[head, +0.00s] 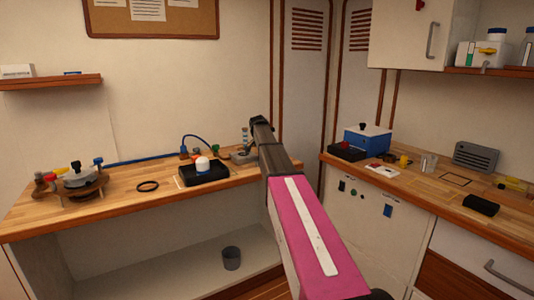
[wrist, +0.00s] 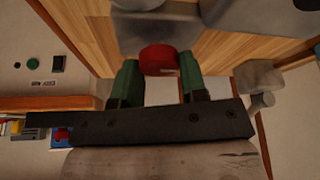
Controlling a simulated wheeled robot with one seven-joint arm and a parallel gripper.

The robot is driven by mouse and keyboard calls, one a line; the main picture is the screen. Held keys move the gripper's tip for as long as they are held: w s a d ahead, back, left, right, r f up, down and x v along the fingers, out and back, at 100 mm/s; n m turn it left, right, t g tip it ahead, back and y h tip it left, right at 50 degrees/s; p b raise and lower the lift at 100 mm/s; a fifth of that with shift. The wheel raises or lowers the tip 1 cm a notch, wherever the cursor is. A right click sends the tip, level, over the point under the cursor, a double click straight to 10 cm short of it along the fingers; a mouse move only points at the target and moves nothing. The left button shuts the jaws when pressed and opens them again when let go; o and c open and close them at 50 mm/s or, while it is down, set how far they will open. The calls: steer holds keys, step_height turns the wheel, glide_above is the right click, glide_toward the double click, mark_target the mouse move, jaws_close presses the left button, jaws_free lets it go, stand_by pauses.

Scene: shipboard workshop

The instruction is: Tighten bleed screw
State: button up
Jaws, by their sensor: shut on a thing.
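In the wrist view, a red round knob (wrist: 158,57), which may be the bleed screw, sits between the two green fingertips of my gripper (wrist: 159,68). The fingers are shut on its sides. Grey metal parts lie just beyond and above the knob, against the wooden bench top. In the head view, my arm reaches over the right end of the left bench and hides the knob and the fingers. A grey metal fitting (head: 240,157) shows just left of the arm's end.
The right bench holds a blue box (head: 367,139) and a grey vented box (head: 477,157). The bench front is mostly clear.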

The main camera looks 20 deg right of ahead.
steer(key=shift+m+g, duration=0.4)
steer(key=shift+m, duration=0.7)
steer(key=o, duration=0.9)
steer(key=shift+r, duration=0.1)
steer(key=v, duration=1)
steer(key=shift+a+r, duration=0.2)
steer(key=shift+a, duration=0.15)
